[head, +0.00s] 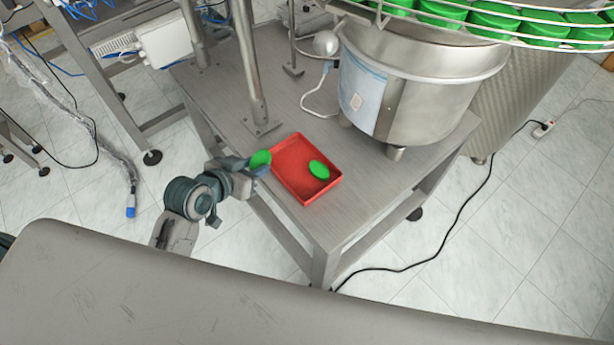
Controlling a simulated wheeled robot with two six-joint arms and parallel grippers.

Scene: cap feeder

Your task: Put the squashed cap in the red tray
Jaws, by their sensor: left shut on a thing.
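A red tray (287,159) lies on the metal table in the middle of the head view. One green cap (319,170) lies inside it, toward the right side. My left gripper (257,163) is at the tray's left edge, shut on a second green cap (261,158). That cap is held at or just above the tray's left rim; I cannot tell whether it touches. The caps are too small to tell which one is squashed. My right gripper is not in view.
A steel feeder bowl (424,85) stands on the table (375,187) behind and right of the tray, with several green caps on the ring above it. A metal post (250,70) rises behind the tray. The table's front right area is clear.

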